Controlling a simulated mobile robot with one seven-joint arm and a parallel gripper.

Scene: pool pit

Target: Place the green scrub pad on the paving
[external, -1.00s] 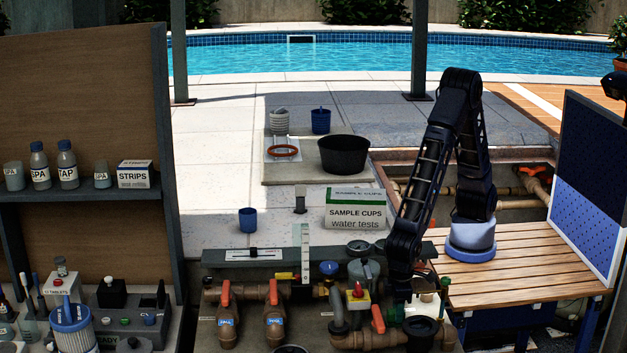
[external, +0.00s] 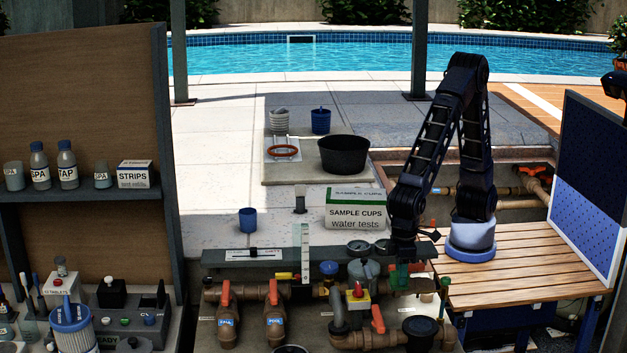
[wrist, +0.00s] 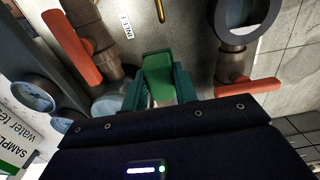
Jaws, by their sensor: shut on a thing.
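The green scrub pad (wrist: 158,76) shows as a small green block between the teal fingers of my gripper (wrist: 157,92) in the wrist view. My gripper is shut on it. In the external view my gripper (external: 401,277) points down over the pipework, right of the grey-green canister; the pad is too small there to make out surely. The pale paving (external: 215,150) lies beyond the pit, back and left of my gripper.
The sample cups box (external: 355,211) stands on the paving's near edge, close to my arm. A blue cup (external: 247,221), a black tub (external: 343,154) and a red ring (external: 283,151) also stand there. Orange-handled valves (external: 225,292) rise below. Paving left of the blue cup is clear.

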